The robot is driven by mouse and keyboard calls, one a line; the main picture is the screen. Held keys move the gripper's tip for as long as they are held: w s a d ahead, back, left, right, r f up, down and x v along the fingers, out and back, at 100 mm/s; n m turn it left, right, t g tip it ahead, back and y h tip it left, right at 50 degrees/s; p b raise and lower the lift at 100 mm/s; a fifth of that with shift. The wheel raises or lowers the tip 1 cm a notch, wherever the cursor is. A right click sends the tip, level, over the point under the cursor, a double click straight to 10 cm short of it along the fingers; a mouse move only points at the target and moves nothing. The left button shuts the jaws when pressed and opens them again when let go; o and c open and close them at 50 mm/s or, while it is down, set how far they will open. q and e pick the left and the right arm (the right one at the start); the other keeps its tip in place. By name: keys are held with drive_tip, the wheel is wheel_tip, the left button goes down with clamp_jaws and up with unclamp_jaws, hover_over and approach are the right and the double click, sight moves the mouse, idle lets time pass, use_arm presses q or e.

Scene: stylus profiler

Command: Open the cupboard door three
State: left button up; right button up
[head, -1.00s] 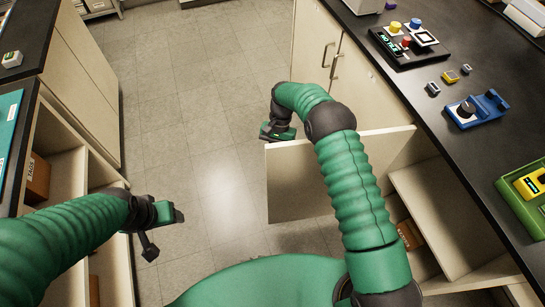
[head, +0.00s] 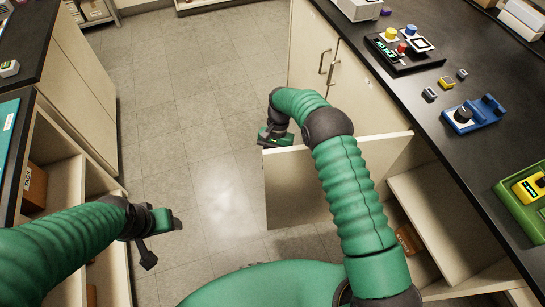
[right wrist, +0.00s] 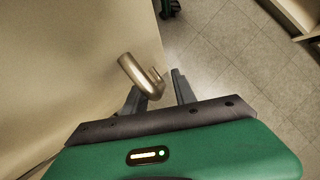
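One pale cupboard door (head: 290,190) stands swung out from the right-hand counter, well open, with shelves showing behind it. My right arm reaches over its top edge, and my right gripper (head: 272,138) is at the far side of its free end. In the right wrist view, the door's face (right wrist: 70,60) fills the left side. Its bent bronze handle (right wrist: 140,75) comes between the two spread fingers of my right gripper (right wrist: 160,92). The fingers look apart, with a gap beside the handle. My left gripper (head: 168,222) hangs over the floor at left, away from the door; its fingers are unclear.
Two closed doors (head: 325,65) with bar handles are farther along the right cabinet. The black countertop (head: 450,85) holds a control panel (head: 402,48) and a blue device (head: 472,115). Open shelves (head: 60,185) stand at left. The tiled floor (head: 190,110) between is clear.

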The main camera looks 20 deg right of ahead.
drive_tip(key=p+v, duration=0.1)
drive_tip(key=v, duration=1.5)
drive_tip(key=shift+w+r, duration=0.2)
drive_tip(key=shift+r, duration=0.1)
drive_tip(key=s+r+n+t+h+p, duration=0.2)
drive_tip(key=s+r+n+t+p, duration=0.15)
drive_tip(key=s+r, duration=0.35)
drive_tip(key=s+d+n+t+p, duration=0.1)
drive_tip(key=s+d+n+t, duration=0.1)
drive_tip(key=s, duration=1.6)
drive_tip(key=shift+n+t+h+p, duration=0.3)
drive_tip(key=shift+n+t, duration=0.15)
